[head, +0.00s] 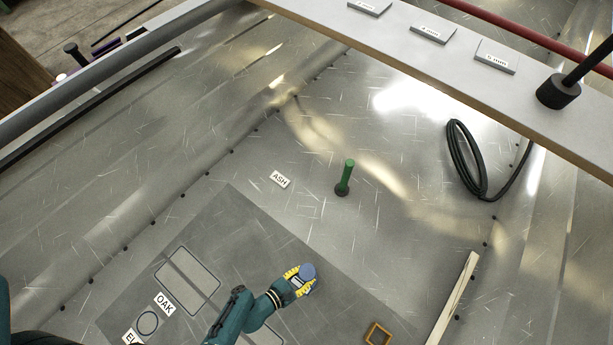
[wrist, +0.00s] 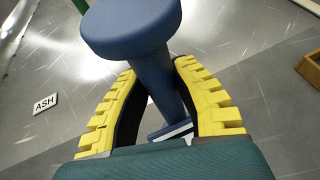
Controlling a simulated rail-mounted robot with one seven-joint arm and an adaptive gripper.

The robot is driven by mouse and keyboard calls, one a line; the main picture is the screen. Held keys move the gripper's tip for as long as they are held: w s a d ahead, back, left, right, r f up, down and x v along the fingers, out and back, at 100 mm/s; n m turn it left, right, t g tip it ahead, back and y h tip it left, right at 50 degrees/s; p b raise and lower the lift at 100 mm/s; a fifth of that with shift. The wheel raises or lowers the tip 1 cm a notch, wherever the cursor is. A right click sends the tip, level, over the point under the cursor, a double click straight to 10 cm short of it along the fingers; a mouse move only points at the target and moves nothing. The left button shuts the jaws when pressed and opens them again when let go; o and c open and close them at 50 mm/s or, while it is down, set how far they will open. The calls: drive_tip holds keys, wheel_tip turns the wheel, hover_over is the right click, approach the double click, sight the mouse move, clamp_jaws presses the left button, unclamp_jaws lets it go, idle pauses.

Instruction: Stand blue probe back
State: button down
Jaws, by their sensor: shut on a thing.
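My gripper (head: 299,281) is shut on the blue probe (head: 308,270), above the dark grey mat (head: 235,225). In the wrist view the yellow fingers of my gripper (wrist: 160,80) close on both sides of the probe's shaft. The blue probe (wrist: 132,22) shows a wide round disc beyond the fingers and a white-striped part low between them. The probe looks tilted in the wrist view; its lower end is hidden in the head view. A green probe (head: 346,175) stands upright on a dark round foot, right of the ASH label (head: 280,179).
The mat bears rounded outlines (head: 187,280), a ring outline (head: 148,322) and an OAK label (head: 164,304). A black cable coil (head: 465,162) lies farther back. The metal floor around the green probe is clear.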

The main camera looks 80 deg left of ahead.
drive_tip(key=shift+a+f, duration=0.1)
drive_tip(key=shift+f, duration=0.05)
drive_tip(key=c, duration=1)
unclamp_jaws()
drive_tip(key=shift+f, duration=0.15)
drive_tip(key=shift+o, duration=0.2)
